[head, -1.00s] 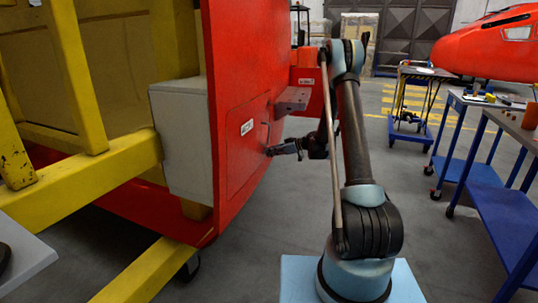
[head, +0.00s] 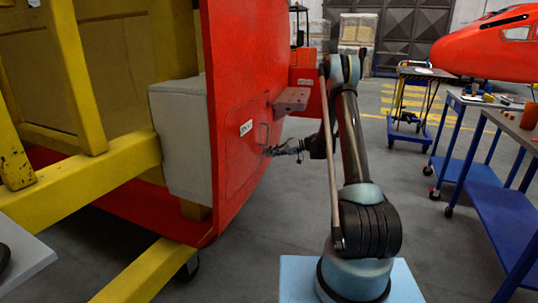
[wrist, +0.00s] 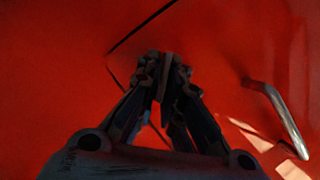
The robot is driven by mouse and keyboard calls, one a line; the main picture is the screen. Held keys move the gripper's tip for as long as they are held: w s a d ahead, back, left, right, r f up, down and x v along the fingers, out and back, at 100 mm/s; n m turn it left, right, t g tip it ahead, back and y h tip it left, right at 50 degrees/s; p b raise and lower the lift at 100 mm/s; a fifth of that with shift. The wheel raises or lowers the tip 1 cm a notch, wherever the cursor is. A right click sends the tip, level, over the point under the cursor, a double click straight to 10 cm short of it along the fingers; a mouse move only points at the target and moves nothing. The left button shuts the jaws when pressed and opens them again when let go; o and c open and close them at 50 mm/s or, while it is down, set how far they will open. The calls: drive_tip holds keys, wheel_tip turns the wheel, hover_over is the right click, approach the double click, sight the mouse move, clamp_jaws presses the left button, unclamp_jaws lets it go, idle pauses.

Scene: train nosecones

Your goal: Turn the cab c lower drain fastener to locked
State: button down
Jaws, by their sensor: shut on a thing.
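My gripper (head: 270,151) reaches left to the red nosecone panel (head: 235,170). In the wrist view its two fingers (wrist: 166,72) are closed together on a small grey-brown piece, which I take to be the drain fastener (wrist: 166,62), against the red surface. The fingers hide most of it, so I cannot tell how far it is turned. In the head view the fastener is hidden at the fingertips. A thin dark panel seam (wrist: 143,28) runs just behind the fingers.
A metal grab handle (wrist: 278,112) stands on the red surface close to the right of my fingers. A small step (head: 291,100) juts out above my gripper. A white label (head: 246,127) is on the panel. Blue trolleys (head: 505,205) stand at the right.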

drive_tip(key=m, duration=0.1)
drive_tip(key=m+y, duration=0.1)
drive_tip(key=m, duration=0.1)
drive_tip(key=shift+w+d+f+m+g, duration=0.15)
drive_tip(key=shift+w+f+m+g, duration=0.15)
drive_tip(key=shift+m+g, duration=0.1)
drive_tip(key=shift+m+y, duration=0.8)
drive_tip(key=shift+m, duration=0.6)
drive_tip(key=shift+s, duration=0.1)
drive_tip(key=shift+g, duration=0.4)
drive_tip(key=c, duration=1.8)
unclamp_jaws()
drive_tip(key=shift+f, duration=0.1)
